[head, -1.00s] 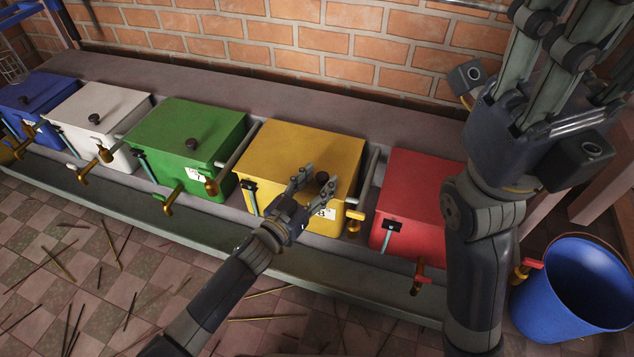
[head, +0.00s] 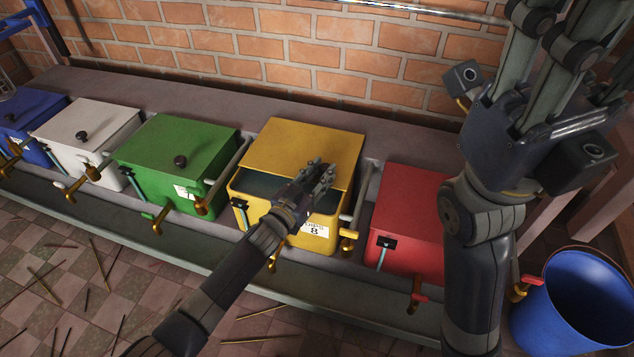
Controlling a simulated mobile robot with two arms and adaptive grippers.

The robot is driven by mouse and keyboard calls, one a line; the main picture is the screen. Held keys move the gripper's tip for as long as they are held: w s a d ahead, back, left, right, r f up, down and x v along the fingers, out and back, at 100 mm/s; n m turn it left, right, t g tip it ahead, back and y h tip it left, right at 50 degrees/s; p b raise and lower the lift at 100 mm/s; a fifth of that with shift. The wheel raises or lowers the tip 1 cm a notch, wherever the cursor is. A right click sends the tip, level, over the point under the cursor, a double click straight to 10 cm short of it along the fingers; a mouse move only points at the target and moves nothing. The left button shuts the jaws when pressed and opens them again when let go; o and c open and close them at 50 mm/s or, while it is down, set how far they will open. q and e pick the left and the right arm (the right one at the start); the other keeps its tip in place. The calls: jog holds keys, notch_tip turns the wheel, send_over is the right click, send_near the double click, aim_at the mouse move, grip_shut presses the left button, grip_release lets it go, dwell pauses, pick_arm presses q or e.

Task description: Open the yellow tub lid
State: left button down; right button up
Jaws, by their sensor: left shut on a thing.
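The yellow tub (head: 257,215) stands in the row of tubs with a label reading 8 on its front. Its yellow lid (head: 300,145) sits back toward the wall, and the front part of the tub is uncovered, showing a dark inside. My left gripper (head: 319,176) is at the lid's front edge, shut on the lid's knob, which its fingers hide. My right gripper (head: 570,55) is raised large at the upper right, away from the yellow tub; its fingertips are cut off by the frame.
Green (head: 175,150), white (head: 88,125) and blue (head: 30,108) tubs stand to the left, and a red tub (head: 410,210) to the right. A blue bucket (head: 545,305) stands at the lower right. A brick wall (head: 300,55) is behind. Thin sticks lie on the floor.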

pick_arm(q)
jog(key=c, duration=1.3)
grip_release()
jog(key=v, duration=1.2)
jog(key=shift+f, duration=0.1)
